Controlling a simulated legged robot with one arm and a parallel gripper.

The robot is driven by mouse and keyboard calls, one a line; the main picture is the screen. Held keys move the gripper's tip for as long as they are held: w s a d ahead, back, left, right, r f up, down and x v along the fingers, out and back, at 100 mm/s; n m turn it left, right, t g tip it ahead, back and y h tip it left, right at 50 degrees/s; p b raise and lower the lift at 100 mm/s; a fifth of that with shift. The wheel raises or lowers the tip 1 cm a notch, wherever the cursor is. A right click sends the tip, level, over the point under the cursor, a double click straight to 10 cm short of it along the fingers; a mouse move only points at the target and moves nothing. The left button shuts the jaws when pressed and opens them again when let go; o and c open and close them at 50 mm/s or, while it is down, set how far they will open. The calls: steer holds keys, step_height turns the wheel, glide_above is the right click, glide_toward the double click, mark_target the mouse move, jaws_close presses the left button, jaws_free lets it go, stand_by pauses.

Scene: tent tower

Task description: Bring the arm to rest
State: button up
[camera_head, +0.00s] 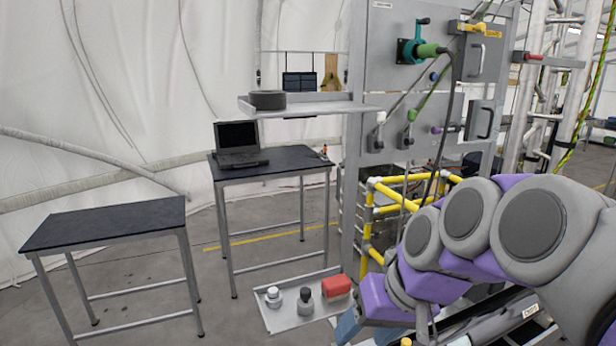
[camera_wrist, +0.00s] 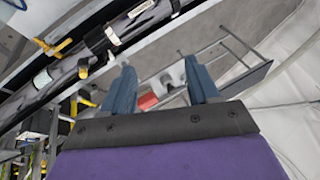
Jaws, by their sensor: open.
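My arm, purple and grey, reaches in from the right of the head view and bends down at the lower middle. My gripper shows in the wrist view (camera_wrist: 162,88), with two blue-grey fingers spread apart and nothing between them that I can see held. In the head view, only a blue part of my gripper (camera_head: 349,326) shows at the bottom edge, beside the low tray. The fingertips are out of that view.
A low tray (camera_head: 285,318) holds a red block (camera_head: 337,286) and two small knobbed items. Two black-topped tables (camera_head: 105,222) stand left, one with a laptop (camera_head: 238,146). A grey panel (camera_head: 385,95) with handles and a yellow rail (camera_head: 392,196) stand close behind my arm.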

steer(key=s+d+f+g+h+b, duration=0.1)
steer(key=s+d+f+g+h, duration=0.1)
steer(key=s+f, duration=0.8)
steer(key=s+d+f+m+g+h+b, duration=0.1)
steer(key=s+d+f+g+h+b, duration=0.1)
steer(key=s+f, duration=0.8)
steer(key=shift+s+d+f+m+g+b, duration=0.2)
steer(key=shift+d+f+m+g+b, duration=0.15)
steer(key=shift+d, duration=0.4)
